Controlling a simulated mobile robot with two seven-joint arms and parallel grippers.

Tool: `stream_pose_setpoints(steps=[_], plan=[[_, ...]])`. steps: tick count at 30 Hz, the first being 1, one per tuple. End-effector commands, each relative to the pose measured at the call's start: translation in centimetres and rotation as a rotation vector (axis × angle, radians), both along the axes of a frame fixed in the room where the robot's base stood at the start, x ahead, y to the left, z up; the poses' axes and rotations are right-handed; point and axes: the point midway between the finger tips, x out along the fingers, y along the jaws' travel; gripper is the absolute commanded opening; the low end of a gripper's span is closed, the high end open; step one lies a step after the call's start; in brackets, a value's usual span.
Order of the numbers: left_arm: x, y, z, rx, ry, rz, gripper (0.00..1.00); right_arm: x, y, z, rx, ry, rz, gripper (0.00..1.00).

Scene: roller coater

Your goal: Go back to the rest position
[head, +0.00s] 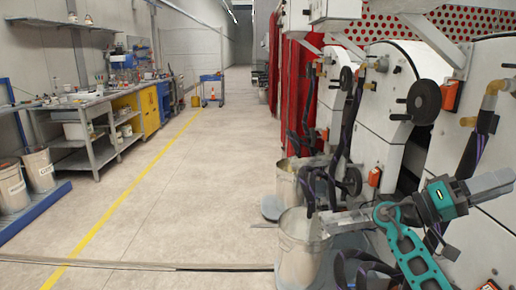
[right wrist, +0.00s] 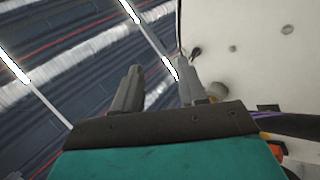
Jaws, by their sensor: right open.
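My right gripper (head: 496,184) is at the right of the head view, in front of the white machine panels. Its grey fingers point right and slightly up, away from the teal wrist. In the right wrist view the two fingers of the right gripper (right wrist: 160,74) stand apart with nothing between them. The ceiling shows behind them, and a white machine panel (right wrist: 250,60) fills the right side. I cannot tell how far the fingers are from the panel. My left gripper is not in view.
The coater machine (head: 377,140), with dark hoses and rollers, lines the right side. Metal buckets (head: 298,262) stand on the floor beside it. A workbench (head: 100,100) and white-labelled buckets (head: 38,170) are at left. The aisle floor (head: 190,185) with its yellow line is clear.

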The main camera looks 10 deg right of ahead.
Motion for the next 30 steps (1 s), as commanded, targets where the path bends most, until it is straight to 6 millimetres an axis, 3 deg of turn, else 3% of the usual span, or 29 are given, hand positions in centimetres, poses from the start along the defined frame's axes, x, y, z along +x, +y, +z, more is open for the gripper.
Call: stream_pose_setpoints(steps=[5, 9, 14, 17, 21, 24, 30], plan=[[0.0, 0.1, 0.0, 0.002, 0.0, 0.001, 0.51, 3.6, -2.9, -2.0, 0.157, 0.117, 0.176, 0.41], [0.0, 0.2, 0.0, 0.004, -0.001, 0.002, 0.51, 7.7, -4.4, -4.5, 0.311, 0.202, 0.374, 0.41], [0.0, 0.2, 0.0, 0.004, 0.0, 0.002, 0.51, 13.4, -4.3, -8.6, 0.507, 0.272, 0.688, 0.41], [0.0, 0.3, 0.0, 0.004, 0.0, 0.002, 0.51, 17.2, -2.7, -11.2, 0.627, 0.282, 0.924, 0.41], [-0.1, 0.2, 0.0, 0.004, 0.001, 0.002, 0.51, 21.5, 1.1, -13.5, 0.761, 0.234, 1.263, 0.41], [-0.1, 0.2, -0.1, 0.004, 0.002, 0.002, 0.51, 23.7, 4.2, -14.0, 0.826, 0.159, 1.481, 0.41], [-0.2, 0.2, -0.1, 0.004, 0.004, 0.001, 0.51, 25.8, 9.0, -12.8, 0.888, -0.029, 1.808, 0.41]])
